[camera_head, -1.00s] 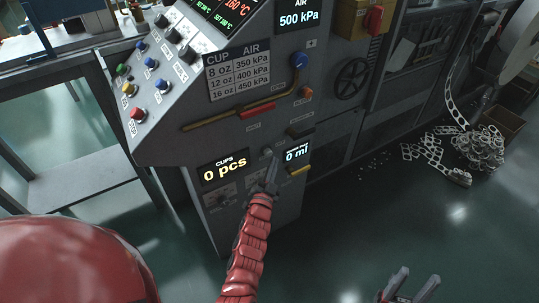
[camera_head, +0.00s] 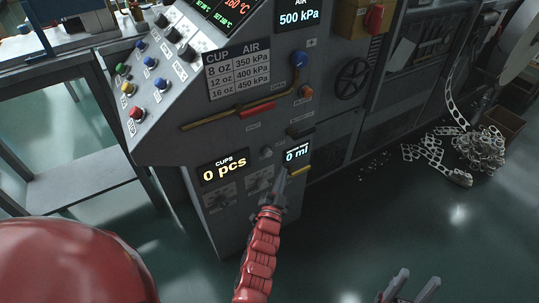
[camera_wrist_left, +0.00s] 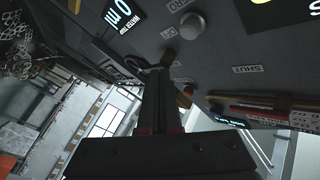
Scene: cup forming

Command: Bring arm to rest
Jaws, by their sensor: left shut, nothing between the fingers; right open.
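My left gripper (camera_head: 281,182) is shut and empty, at the end of my red arm in the head view. Its tip overlaps the area just below the "0 ml" display (camera_head: 297,155), beside a small yellow handle (camera_head: 301,170). I cannot tell whether it touches the panel. In the left wrist view its closed fingers (camera_wrist_left: 158,82) point at the dark panel, near a round knob (camera_wrist_left: 193,25) and the same display (camera_wrist_left: 122,15). My right gripper (camera_head: 410,284) is open and empty at the bottom edge of the head view, over the floor.
The grey machine cabinet (camera_head: 235,215) stands close in front, with colored buttons, a red-gripped bar (camera_head: 257,110) and a "0 pcs" display (camera_head: 222,170). A pile of punched strip (camera_head: 480,150) lies at the right. The floor (camera_head: 400,220) between is mostly clear.

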